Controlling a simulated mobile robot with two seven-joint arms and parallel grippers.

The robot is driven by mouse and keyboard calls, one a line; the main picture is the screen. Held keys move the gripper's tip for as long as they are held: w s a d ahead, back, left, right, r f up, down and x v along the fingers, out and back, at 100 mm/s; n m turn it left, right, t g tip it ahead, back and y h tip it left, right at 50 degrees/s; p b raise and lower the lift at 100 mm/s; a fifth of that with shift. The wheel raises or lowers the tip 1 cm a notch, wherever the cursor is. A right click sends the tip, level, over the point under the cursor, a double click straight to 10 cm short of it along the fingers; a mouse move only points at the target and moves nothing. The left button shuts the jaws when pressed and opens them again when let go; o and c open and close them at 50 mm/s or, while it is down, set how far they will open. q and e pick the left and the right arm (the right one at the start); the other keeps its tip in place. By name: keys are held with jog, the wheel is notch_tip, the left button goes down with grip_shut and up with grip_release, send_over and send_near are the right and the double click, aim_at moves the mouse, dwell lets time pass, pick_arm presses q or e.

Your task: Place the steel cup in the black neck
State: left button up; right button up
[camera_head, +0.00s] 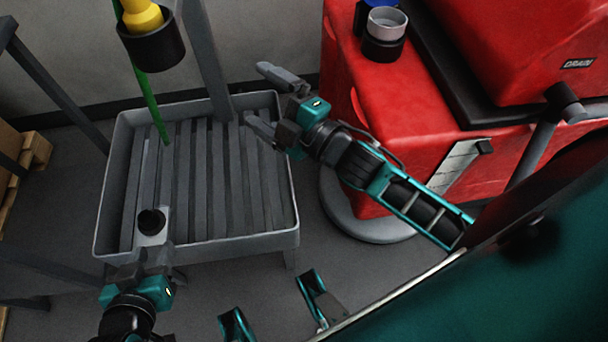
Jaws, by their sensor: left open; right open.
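The steel cup (388,19) is a short grey cylinder with an open top, upright at the top of the red tank. Its lower part is in the black neck (384,49), and its rim stands above it. How deep it sits is not clear. My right gripper (262,100) is open and empty, with its fingers spread to the left over the grey slatted tray, apart from and below left of the cup. My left gripper (149,190) is low over the tray's left part, seen nearly edge-on, open, with nothing seen held.
The red scrubber (412,115) fills the right side. A blue round part (372,6) is close behind the cup. The grey slatted tray (296,238) stands at the left centre. A yellow item in a black holder (150,48) and a green pole (152,105) are at upper left.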

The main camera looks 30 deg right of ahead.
pick_arm(q)
jog(key=shift+a, duration=0.1)
pick_arm(e)
jog(key=s+d+f+m+g+h, duration=0.1)
jog(key=s+f+m+g+h, duration=0.3)
jog(key=s+f+m, duration=0.7)
notch_tip(320, 180, down, 3)
jog(key=m+g, duration=0.2)
jog(key=m, duration=0.2)
jog(key=shift+s+d, duration=0.15)
jog(key=shift+d, duration=0.05)
pick_arm(q)
notch_tip(320, 180, up, 6)
jog(key=s+a+y+p, duration=0.1)
jog(key=a+p, duration=0.2)
jog(key=p, duration=0.7)
jog(key=shift+s, duration=0.25)
pick_arm(e)
notch_tip(320, 180, up, 6)
jog(key=s+d+h, duration=0.1)
jog(key=d, duration=0.1)
jog(key=shift+s+d, duration=0.2)
jog(key=shift+d, duration=0.2)
pick_arm(q)
jog(key=shift+f, duration=0.1)
